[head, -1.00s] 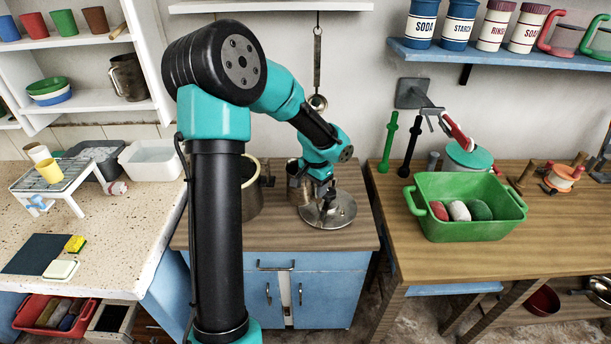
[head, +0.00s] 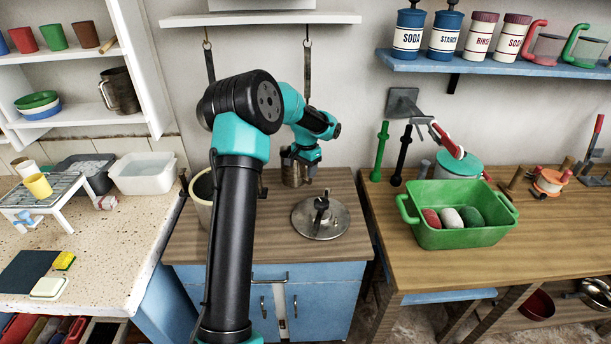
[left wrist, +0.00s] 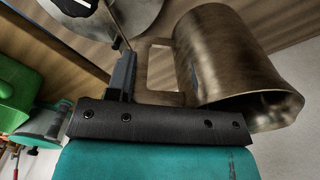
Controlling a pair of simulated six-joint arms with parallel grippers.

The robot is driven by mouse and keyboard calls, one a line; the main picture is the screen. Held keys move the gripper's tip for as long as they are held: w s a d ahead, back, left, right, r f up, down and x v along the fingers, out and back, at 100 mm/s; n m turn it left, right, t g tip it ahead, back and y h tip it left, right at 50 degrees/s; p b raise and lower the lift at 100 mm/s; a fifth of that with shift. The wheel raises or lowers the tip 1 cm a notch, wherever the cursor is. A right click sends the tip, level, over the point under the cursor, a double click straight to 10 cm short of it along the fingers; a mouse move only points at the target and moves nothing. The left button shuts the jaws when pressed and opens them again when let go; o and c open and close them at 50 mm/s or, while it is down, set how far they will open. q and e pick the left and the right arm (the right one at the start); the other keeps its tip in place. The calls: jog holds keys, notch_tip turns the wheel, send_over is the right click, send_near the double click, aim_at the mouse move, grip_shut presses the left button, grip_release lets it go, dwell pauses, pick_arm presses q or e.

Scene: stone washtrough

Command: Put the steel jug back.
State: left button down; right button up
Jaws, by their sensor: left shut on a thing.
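A worn, brownish steel jug (head: 294,174) is held at the back of the wooden cabinet top, behind and left of a round metal lid. In the left wrist view the jug (left wrist: 225,65) is tilted in the picture, with its wide mouth at the lower right and its squared handle (left wrist: 155,68) toward the fingers. My left gripper (head: 310,163) is shut on the jug at its handle side. The jug appears raised off the top. My right gripper is not in view.
The round metal lid (head: 318,219) with a dark knob lies on the cabinet top. A pale crock (head: 202,193) stands behind my left arm. Another dark metal jug (head: 119,92) stands on the left shelf. A ladle (head: 307,75) hangs on the wall. A green tub (head: 460,238) is on the right table.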

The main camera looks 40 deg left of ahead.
aim_at(305, 174)
pick_arm(q)
jog(key=w+a, duration=0.3)
jog(key=shift+w+a, duration=0.25)
jog(key=shift+a+f, duration=0.1)
jog(key=shift+f, duration=0.9)
notch_tip(305, 174, down, 5)
jog(key=shift+w+r, duration=0.1)
jog(key=shift+r, duration=0.1)
jog(key=shift+w+a+f, duration=0.1)
jog(key=shift+a+f, duration=0.05)
jog(key=shift+f, duration=0.1)
jog(key=shift+c, duration=2.4)
grip_release()
jog(key=shift+f, duration=0.1)
